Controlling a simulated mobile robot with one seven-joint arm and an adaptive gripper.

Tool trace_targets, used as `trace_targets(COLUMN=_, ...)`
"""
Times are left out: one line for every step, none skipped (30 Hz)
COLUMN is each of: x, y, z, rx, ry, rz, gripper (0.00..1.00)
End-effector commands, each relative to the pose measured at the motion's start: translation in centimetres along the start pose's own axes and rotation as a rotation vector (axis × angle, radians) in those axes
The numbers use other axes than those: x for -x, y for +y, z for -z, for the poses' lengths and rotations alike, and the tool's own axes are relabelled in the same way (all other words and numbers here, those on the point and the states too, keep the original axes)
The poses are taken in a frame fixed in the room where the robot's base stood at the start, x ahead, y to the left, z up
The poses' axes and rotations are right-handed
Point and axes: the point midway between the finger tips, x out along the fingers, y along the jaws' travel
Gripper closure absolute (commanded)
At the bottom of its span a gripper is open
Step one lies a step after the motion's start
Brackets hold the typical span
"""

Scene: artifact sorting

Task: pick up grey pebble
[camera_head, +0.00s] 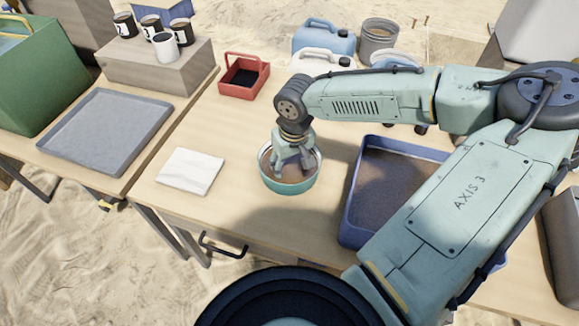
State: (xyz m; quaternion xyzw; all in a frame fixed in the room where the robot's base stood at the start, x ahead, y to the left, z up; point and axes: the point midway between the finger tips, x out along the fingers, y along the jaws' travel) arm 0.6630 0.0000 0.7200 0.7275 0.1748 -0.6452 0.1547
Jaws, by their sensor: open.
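My gripper (291,167) points down into a round teal bowl (290,186) on the wooden table, its fingers inside the rim. The jaws are open. The bowl holds something brown, perhaps sand or soil. I cannot make out a grey pebble; the gripper hides part of the bowl's inside.
A blue tray of brown soil (357,228) lies right of the bowl, partly behind my arm. A folded white cloth (190,171) lies to the left. A red caddy (243,76) and jugs (323,38) stand behind. A grey tray (105,130) lies on the left table.

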Motion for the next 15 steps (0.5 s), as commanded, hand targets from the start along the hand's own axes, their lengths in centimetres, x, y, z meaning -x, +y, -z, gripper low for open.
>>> trace_targets(x=-0.24, y=0.03, z=0.01, rx=0.000, ry=0.000, rz=-0.001, gripper=0.48)
trace_targets(x=-0.34, y=0.04, z=0.00, rx=0.000, ry=0.000, rz=-0.001, gripper=0.48)
trace_targets(x=-0.41, y=0.06, z=-0.01, rx=0.000, ry=0.000, rz=-0.001, gripper=0.48)
trace_targets(x=-0.42, y=0.06, z=-0.01, rx=0.000, ry=0.000, rz=-0.001, gripper=0.48)
trace_targets(x=-0.42, y=0.06, z=0.00, rx=0.000, ry=0.000, rz=-0.001, gripper=0.48)
trace_targets(x=-0.41, y=0.05, z=0.00, rx=0.000, ry=0.000, rz=-0.001, gripper=0.48)
trace_targets(x=-0.41, y=0.05, z=0.00, rx=0.000, ry=0.000, rz=-0.001, gripper=0.48)
trace_targets(x=-0.40, y=0.05, z=0.00, rx=0.000, ry=0.000, rz=-0.001, gripper=0.48)
trace_targets(x=-0.40, y=0.05, z=0.00, rx=0.000, ry=0.000, rz=-0.001, gripper=0.50)
trace_targets(x=-0.40, y=0.04, z=0.00, rx=0.000, ry=0.000, rz=-0.001, gripper=0.52)
trace_targets(x=-0.39, y=0.04, z=0.00, rx=0.000, ry=0.000, rz=-0.001, gripper=0.54)
trace_targets(x=-0.39, y=0.04, z=0.00, rx=0.000, ry=0.000, rz=-0.001, gripper=0.57)
trace_targets(x=-0.39, y=0.04, z=0.00, rx=0.000, ry=0.000, rz=-0.001, gripper=0.59)
trace_targets(x=-0.38, y=0.04, z=0.00, rx=0.000, ry=0.000, rz=-0.001, gripper=0.61)
trace_targets(x=-0.38, y=0.03, z=0.00, rx=0.000, ry=0.000, rz=-0.001, gripper=0.64)
